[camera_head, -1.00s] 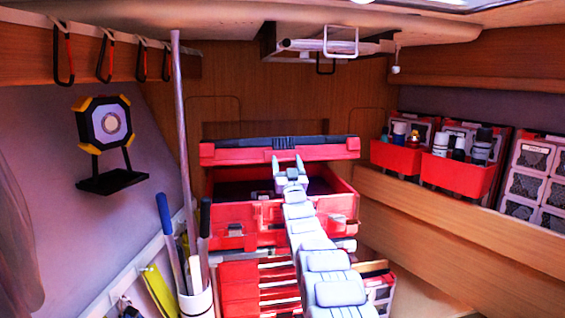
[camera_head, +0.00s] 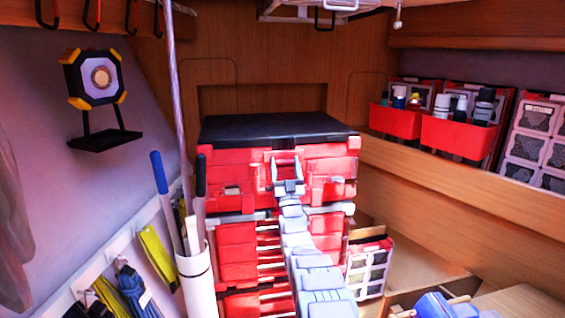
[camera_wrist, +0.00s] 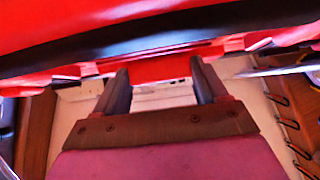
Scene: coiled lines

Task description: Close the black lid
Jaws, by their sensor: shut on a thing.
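The black lid (camera_head: 270,128) lies flat across the top of the red toolbox (camera_head: 240,187) in the head view, and no gap shows along its front. My gripper (camera_head: 286,163) is at the middle of the box's front, just below the lid's edge. In the wrist view, my gripper's fingers (camera_wrist: 160,75) stand on either side of a red front piece (camera_wrist: 175,68), and the lid's dark edge (camera_wrist: 130,42) crosses above them. I cannot tell whether this piece is a latch or part of the rim. The inside of the box is hidden.
More red drawers (camera_head: 240,262) are stacked under the toolbox. A white tube (camera_head: 198,280) holding poles stands close at left. A work light (camera_head: 98,80) hangs on the left wall. Red bins (camera_head: 455,137) with bottles sit on the right shelf.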

